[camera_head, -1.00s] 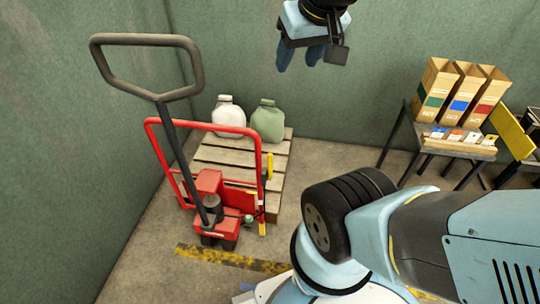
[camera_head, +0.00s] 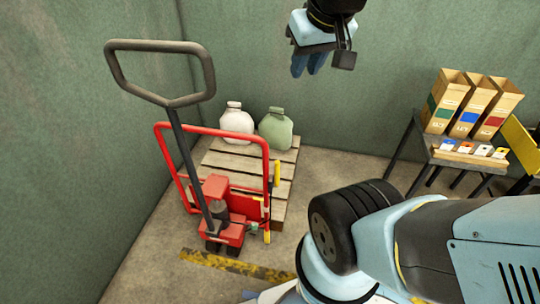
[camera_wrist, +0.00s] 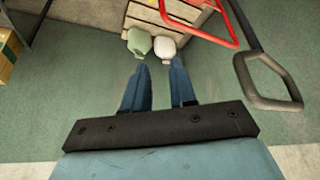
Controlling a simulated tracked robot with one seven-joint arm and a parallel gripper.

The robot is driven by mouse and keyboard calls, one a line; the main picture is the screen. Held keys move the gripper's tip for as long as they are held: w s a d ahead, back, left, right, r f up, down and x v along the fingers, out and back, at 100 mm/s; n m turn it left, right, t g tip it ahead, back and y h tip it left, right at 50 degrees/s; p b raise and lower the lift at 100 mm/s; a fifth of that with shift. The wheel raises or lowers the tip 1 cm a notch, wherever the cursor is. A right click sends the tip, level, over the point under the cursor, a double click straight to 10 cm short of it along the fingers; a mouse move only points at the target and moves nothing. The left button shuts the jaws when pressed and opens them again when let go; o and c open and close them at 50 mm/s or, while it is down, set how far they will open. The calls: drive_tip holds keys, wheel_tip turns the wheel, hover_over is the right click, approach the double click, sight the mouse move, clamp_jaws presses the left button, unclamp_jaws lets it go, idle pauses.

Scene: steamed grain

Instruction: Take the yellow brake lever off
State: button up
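A red pallet truck (camera_head: 214,198) with a dark looped tow handle (camera_head: 160,97) stands at the left. A small upright yellow piece, which looks like the brake lever (camera_head: 277,173), is at the right side of its red frame. A second yellow piece (camera_head: 267,236) shows lower down, near the floor. My gripper (camera_head: 307,64) hangs high at the top of the head view, above and well apart from the truck. In the wrist view its two blue fingers (camera_wrist: 159,88) are apart with nothing between them. I cannot make out the lever clearly in the wrist view.
A wooden pallet (camera_head: 222,160) behind the red frame bears a white jug (camera_head: 236,123) and a green jug (camera_head: 275,130). A table (camera_head: 415,150) with cardboard boxes stands at the right. Walls close in at the left and back. A yellow-black stripe (camera_head: 230,265) marks the floor.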

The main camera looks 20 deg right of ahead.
drive_tip(key=w+f+n+g, duration=0.1)
drive_tip(key=w, duration=0.3)
drive_tip(key=w+d+f+n+g, duration=0.1)
drive_tip(key=w+f, duration=0.1)
drive_tip(key=w, duration=0.2)
drive_tip(key=w+d+f, duration=0.1)
drive_tip(key=w+f, duration=0.1)
drive_tip(key=w, duration=0.1)
drive_tip(key=shift+w+n+g, duration=0.4)
clamp_jaws()
drive_tip(key=w+d+f+n+g+y, duration=0.1)
drive_tip(key=w+d+f+n+g, duration=0.15)
drive_tip(key=w+f, duration=0.65)
drive_tip(key=w+d+f+n+g, duration=0.1)
drive_tip(key=w+d+f, duration=0.1)
drive_tip(key=f, duration=0.6)
drive_tip(key=w+d+f+n+g+y, duration=0.1)
drive_tip(key=w+d+f, duration=0.1)
drive_tip(key=f, duration=0.7)
drive_tip(key=w+d+f+n+g+y, duration=0.1)
drive_tip(key=w+d+f, duration=0.1)
drive_tip(key=f, duration=0.7)
drive_tip(key=shift+w+n, duration=0.35)
drive_tip(key=shift+w, duration=0.25)
